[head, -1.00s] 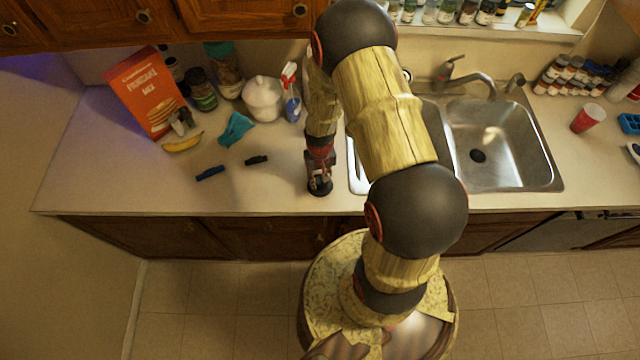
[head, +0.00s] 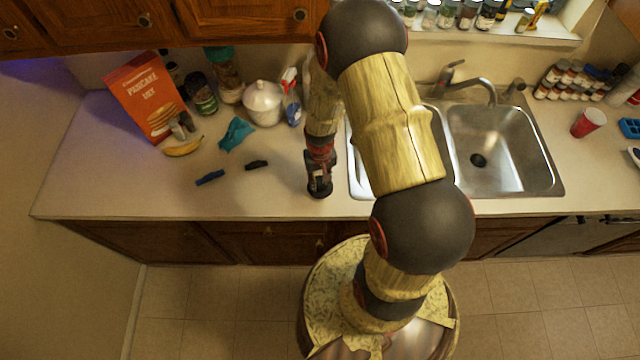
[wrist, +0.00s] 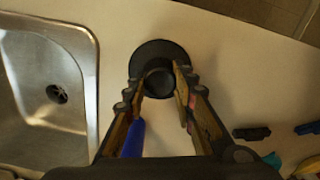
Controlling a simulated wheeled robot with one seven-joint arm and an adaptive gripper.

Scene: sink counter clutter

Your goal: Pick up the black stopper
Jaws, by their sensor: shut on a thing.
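The black stopper (wrist: 151,52) is a round disc with a raised round knob, near the counter's front edge, just left of the sink. My gripper (wrist: 160,82) points down over it in the wrist view, its two fingers shut on the knob from both sides. In the head view my gripper (head: 319,183) stands upright at the same spot, and the dark rim of the stopper (head: 320,193) shows under it. The stopper looks level and at or very near the counter top; I cannot tell whether there is a gap beneath it.
The steel sink (head: 500,150) lies to the right, its left basin partly hidden by my arm. A black clip-like piece (head: 256,165) and a blue one (head: 210,177) lie left. Behind stand a white lidded jar (head: 263,103) and a spray bottle (head: 291,105). The front-left counter is clear.

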